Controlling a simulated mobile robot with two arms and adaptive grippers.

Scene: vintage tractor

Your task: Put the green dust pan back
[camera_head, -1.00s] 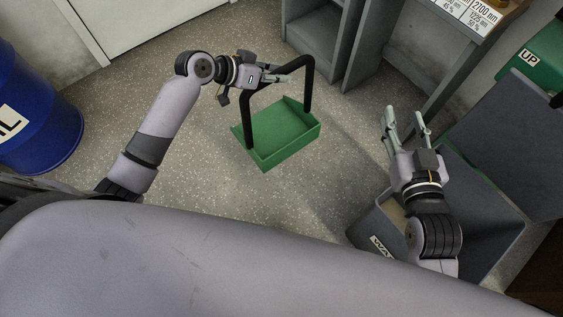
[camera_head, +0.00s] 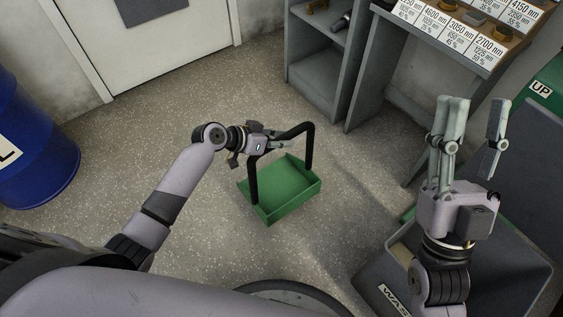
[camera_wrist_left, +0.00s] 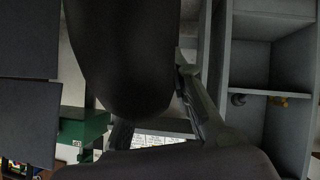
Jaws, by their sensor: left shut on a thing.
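The green dust pan (camera_head: 287,194) has a black hoop handle and shows in the middle of the head view, over the speckled floor. My left gripper (camera_head: 284,141) is shut on the top of its black handle. I cannot tell whether the pan touches the floor. In the left wrist view, the dark handle (camera_wrist_left: 125,60) fills much of the picture close to the camera, with a finger beside it. My right gripper (camera_head: 475,125) is open and empty at the right, above a grey bin.
A grey waste bin (camera_head: 372,300) with a raised lid stands at lower right. A grey shelf unit (camera_head: 322,75) and a bench with label cards (camera_head: 445,35) stand at the back. A blue barrel (camera_head: 40,150) is at left. Floor between barrel and shelf is clear.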

